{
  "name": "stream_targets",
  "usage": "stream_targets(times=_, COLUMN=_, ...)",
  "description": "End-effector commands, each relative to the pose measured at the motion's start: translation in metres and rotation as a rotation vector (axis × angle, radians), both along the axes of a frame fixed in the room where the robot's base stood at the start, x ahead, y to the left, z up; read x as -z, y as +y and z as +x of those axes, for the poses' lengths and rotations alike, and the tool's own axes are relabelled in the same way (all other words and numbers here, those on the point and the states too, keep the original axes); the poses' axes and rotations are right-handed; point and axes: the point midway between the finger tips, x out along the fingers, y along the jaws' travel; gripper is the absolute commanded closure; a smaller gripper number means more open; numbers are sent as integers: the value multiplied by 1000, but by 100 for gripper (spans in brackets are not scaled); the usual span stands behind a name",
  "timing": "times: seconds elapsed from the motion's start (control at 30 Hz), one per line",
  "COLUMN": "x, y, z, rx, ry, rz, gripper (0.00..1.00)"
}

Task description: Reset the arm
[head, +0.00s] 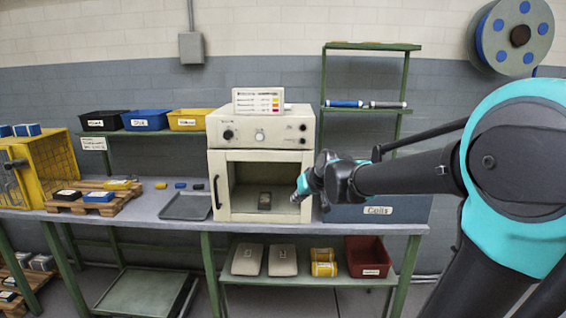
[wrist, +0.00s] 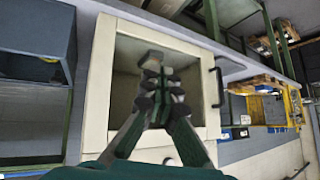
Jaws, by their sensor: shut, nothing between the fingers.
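My gripper (head: 297,197) is at the right side of the open front of a cream oven-like cabinet (head: 216,134) in the head view. In the wrist view my gripper (wrist: 153,62) points toward the cabinet's opening, its fingers together with nothing between them. In the wrist view the fingers cover part of the cabinet's inside.
The cabinet stands on a grey workbench (head: 150,202). A dark handle (head: 216,191) is at its left edge. A blue-grey box (head: 375,211) stands to its right, behind my arm. A grey tray (head: 186,206), a wooden pallet (head: 88,203) and a yellow cage (head: 48,172) are to the left.

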Motion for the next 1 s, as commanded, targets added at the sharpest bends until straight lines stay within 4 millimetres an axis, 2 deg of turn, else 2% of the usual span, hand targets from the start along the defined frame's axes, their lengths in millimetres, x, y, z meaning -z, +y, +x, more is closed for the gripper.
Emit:
stream_targets(times=0.03, x=24, y=-20, z=-22, rx=26, ry=36, rz=-24, gripper=100)
stream_targets(times=0.1, x=53, y=-43, z=-52, rx=63, ry=87, rz=-54, gripper=100)
stream_targets(times=0.3, x=132, y=-104, z=-145, rx=178, ry=234, rz=-140, gripper=100)
stream_targets(times=0.4, x=162, y=-126, z=-186, rx=231, ry=293, rz=-173, gripper=100)
stream_targets(times=0.5, x=182, y=-141, z=-217, rx=272, ry=336, rz=-198, gripper=100)
stream_targets(times=0.6, x=191, y=-147, z=-231, rx=290, ry=357, rz=-209, gripper=100)
stream_targets(times=1.0, x=191, y=-147, z=-231, rx=290, ry=357, rz=-209, gripper=100)
